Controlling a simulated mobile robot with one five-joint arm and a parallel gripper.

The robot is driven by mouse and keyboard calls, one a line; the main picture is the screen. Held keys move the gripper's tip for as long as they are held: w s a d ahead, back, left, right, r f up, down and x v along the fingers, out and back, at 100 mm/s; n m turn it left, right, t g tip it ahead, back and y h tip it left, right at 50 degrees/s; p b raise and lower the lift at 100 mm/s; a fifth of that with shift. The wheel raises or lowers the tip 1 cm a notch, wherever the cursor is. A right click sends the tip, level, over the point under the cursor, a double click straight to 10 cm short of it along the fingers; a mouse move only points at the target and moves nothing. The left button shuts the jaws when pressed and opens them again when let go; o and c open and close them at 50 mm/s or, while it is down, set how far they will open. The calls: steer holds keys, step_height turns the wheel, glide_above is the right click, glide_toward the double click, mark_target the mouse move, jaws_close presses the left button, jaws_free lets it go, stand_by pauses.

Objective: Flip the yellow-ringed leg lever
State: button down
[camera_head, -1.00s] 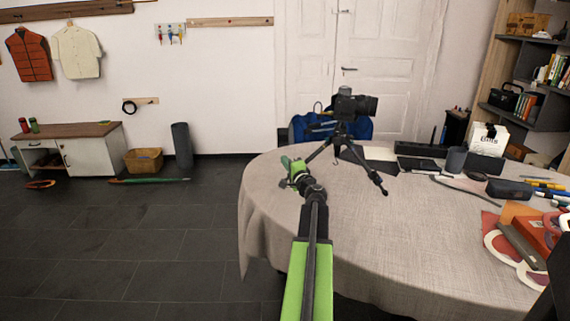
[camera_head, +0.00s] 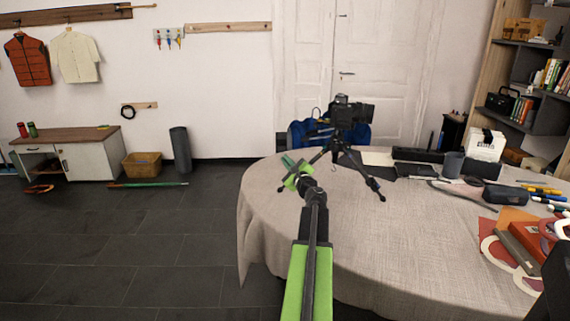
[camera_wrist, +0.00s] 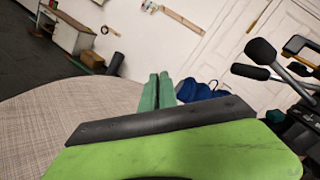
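The black tripod (camera_head: 345,150) with a camera (camera_head: 349,113) on top stands upright with its legs spread on the round table (camera_head: 400,235). My gripper (camera_head: 287,160) is just left of the tripod, close to its left leg, with nothing held. In the wrist view my gripper's two green fingers (camera_wrist: 158,90) lie side by side, shut. Part of the tripod (camera_wrist: 262,55) shows at the right edge there, apart from the fingers. A small yellow-orange edge shows near it, but I cannot tell whether it is the lever's ring. No yellow-ringed lever is clear in the head view.
A blue chair (camera_head: 310,133) stands behind the table. The table's front middle is clear.

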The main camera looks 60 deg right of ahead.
steer(key=shift+s+d+r+m, duration=0.2)
steer(key=shift+d+m, duration=0.05)
steer(key=shift+m, duration=0.65)
steer(key=shift+s+d+r+m, duration=0.15)
steer(key=shift+s+d+m, duration=0.05)
steer(key=shift+m, duration=0.7)
steer(key=c, duration=1.9)
jaws_free()
steer(key=shift+c, duration=0.2)
